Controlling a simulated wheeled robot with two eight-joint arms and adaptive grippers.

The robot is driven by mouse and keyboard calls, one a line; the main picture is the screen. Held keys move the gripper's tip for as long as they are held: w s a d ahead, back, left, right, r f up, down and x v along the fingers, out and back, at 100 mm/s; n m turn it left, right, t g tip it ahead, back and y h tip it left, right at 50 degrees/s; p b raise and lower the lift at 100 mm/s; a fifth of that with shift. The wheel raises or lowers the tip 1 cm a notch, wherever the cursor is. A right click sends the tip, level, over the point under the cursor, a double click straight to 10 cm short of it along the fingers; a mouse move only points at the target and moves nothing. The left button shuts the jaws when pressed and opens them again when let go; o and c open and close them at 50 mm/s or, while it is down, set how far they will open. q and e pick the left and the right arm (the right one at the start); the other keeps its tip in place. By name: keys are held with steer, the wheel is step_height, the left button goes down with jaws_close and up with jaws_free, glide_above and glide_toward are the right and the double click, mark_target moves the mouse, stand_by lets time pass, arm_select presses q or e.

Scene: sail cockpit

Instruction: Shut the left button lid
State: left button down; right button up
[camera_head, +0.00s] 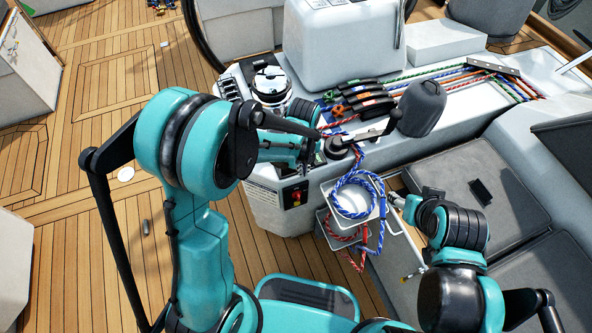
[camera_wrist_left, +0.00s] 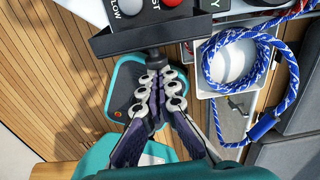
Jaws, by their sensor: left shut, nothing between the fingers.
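The button panel (camera_head: 294,196) is on the console's front side in the head view, with a red button showing. In the left wrist view a dark flap (camera_wrist_left: 160,34), apparently the button lid, juts out below a grey button (camera_wrist_left: 130,6) and a red button (camera_wrist_left: 168,2). I cannot tell how far it is tilted. My left gripper (camera_wrist_left: 154,80) is shut and empty, its fingertips just below the flap's edge; contact is unclear. In the head view my left gripper (camera_head: 310,160) is above the panel, partly hidden by its own arm. My right gripper (camera_head: 396,200) is small beside the rope tray.
A white tray (camera_head: 328,190) with coiled blue and red rope (camera_head: 376,215) hangs right of the panel. A black winch (camera_head: 338,147) with a handle stands on the console near my left gripper. Grey seats lie to the right. The wooden deck (camera_head: 90,80) at left is mostly clear.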

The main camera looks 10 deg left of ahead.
arm_select(q)
steer(key=shift+w+a+r, duration=0.4)
steer(key=shift+w+a, duration=0.1)
steer(key=shift+w, duration=0.1)
steer(key=shift+w+a+r, duration=0.2)
steer(key=shift+w, duration=0.35)
steer(key=shift+w+a, duration=0.25)
steer(key=shift+w, duration=0.05)
steer(key=shift+w+a, duration=0.6)
steer(key=shift+w, duration=0.25)
steer(key=shift+w+a+f, duration=0.15)
steer(key=shift+w+a, duration=0.2)
steer(key=shift+w, duration=0.2)
steer(key=shift+w+a+f, duration=0.1)
steer(key=shift+w+a, duration=0.25)
steer(key=shift+w, duration=0.15)
arm_select(e)
steer(key=shift+a+r, duration=0.1)
steer(key=shift+a, duration=0.2)
